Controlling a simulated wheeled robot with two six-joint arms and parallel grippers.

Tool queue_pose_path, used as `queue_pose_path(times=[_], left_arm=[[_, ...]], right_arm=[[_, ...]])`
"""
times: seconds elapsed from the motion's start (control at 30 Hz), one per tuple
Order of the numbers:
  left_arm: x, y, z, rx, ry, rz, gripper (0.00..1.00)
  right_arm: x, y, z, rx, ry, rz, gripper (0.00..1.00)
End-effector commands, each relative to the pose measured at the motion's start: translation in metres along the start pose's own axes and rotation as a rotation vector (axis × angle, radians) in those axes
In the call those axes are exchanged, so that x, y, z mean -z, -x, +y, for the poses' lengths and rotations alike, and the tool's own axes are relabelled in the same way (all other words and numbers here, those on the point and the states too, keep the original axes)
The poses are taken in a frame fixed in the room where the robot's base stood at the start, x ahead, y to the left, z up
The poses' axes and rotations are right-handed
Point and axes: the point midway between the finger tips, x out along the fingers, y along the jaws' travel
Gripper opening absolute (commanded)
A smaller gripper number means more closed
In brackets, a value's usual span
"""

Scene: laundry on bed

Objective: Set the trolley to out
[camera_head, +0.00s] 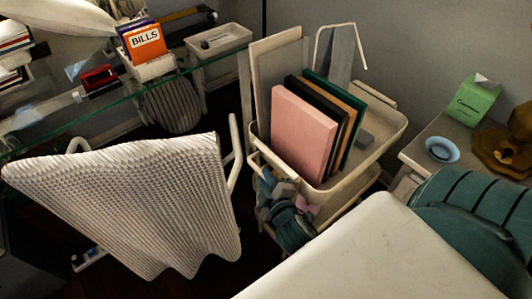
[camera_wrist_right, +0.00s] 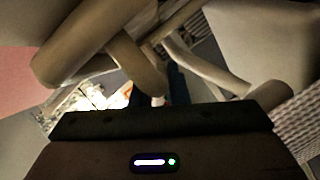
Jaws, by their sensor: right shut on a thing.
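The cream trolley (camera_head: 398,135) stands against the wall right of centre in the head view. It has a raised rim, a lower shelf and thin posts. Its top tray holds upright folders, including a pink one (camera_head: 303,138). My right gripper (camera_head: 271,183) is at the trolley's near left side, below the top rim. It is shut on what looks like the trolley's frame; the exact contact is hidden. In the right wrist view, beige tubes (camera_wrist_right: 90,45) cross close in front of the dark gripper body. My left gripper is not in view.
A chair with a white woven cover (camera_head: 140,200) stands close left of the trolley. A side table (camera_head: 445,132) at the right carries a blue bowl (camera_head: 442,149) and a green carton (camera_head: 472,103). A glass-edged desk (camera_head: 110,110) is behind the chair.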

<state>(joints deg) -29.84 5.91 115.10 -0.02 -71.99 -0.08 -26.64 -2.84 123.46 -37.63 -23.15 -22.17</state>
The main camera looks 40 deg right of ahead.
Motion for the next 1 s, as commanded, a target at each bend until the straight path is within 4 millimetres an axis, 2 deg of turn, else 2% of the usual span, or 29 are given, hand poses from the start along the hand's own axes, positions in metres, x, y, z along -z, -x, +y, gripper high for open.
queue_pose_path(times=[0.13,0.17,0.27,0.53,0.67,0.77,1.0], left_arm=[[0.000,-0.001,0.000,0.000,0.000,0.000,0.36],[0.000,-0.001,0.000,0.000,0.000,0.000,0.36],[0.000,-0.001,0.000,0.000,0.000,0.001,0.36],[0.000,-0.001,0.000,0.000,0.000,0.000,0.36],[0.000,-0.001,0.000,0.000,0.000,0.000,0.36],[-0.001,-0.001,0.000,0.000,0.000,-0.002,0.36],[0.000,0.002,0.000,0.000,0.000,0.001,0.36]], right_arm=[[-0.003,0.002,-0.005,0.010,-0.004,-0.007,0.00],[-0.003,0.002,-0.005,0.011,-0.004,-0.007,0.18],[-0.003,0.001,-0.005,0.010,-0.003,-0.007,0.36],[-0.002,0.001,-0.003,0.006,-0.002,-0.004,0.36],[-0.002,0.009,-0.003,0.007,-0.002,-0.004,0.36],[-0.002,0.022,-0.004,0.008,-0.004,-0.006,0.36],[-0.002,0.068,-0.004,0.010,-0.005,-0.008,0.36]])
